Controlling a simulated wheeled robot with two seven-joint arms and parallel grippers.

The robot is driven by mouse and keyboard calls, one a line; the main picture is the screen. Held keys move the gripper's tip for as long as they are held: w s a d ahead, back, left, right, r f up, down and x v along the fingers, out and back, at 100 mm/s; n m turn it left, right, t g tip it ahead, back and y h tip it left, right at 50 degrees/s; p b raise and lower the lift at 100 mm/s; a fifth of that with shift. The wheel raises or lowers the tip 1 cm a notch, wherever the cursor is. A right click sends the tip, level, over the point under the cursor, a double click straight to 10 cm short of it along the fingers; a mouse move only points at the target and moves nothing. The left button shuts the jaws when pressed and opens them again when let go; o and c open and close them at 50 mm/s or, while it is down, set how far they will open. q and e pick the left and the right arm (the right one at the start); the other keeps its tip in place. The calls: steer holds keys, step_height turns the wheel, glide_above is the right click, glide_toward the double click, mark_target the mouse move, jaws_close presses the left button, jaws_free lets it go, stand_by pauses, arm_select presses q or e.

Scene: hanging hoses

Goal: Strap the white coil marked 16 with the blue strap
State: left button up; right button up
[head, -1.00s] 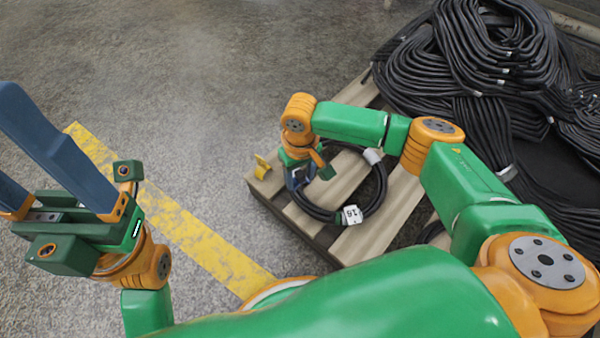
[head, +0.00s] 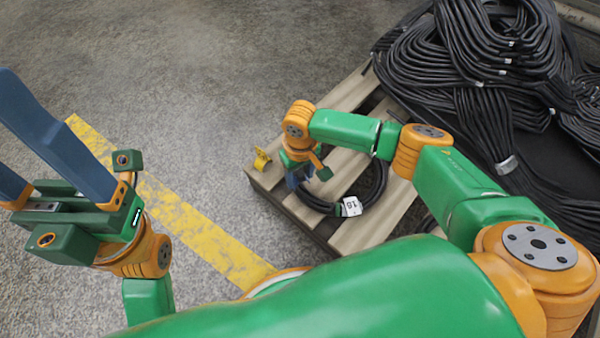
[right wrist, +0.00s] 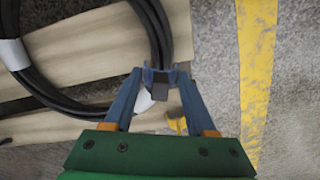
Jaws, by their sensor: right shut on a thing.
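The coil marked 16 (head: 378,185) is black hose with a white tag (head: 349,206) reading 16, lying flat on the pallet. The right wrist view shows its hose bundle (right wrist: 153,32) running to the fingertips. My right gripper (head: 297,180) is at the coil's left side, low over the pallet. In the right wrist view my right gripper (right wrist: 163,78) is shut on a small blue piece with a dark block, seemingly the blue strap (right wrist: 150,74), at the bundle. Whether the strap closes around it is hidden. My left gripper (head: 45,150) is open and empty, away from the coil.
A wooden pallet (head: 385,219) carries the coil. A large heap of black hoses (head: 470,60) lies at the upper right. A small yellow piece (head: 262,160) is at the pallet's left corner. A yellow floor line (head: 205,232) crosses bare concrete at left.

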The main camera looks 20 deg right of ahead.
mark_target(300, 185)
stand_by(0.4)
steer(key=shift+p, duration=0.45)
steer(key=shift+f, duration=0.1)
steer(key=shift+f+b, duration=0.65)
steer(key=shift+f, duration=0.4)
steer(key=shift+f+b, duration=0.45)
steer(key=shift+f, duration=0.2)
stand_by(0.4)
steer(key=o, duration=1.4)
steer(key=shift+o, duration=0.2)
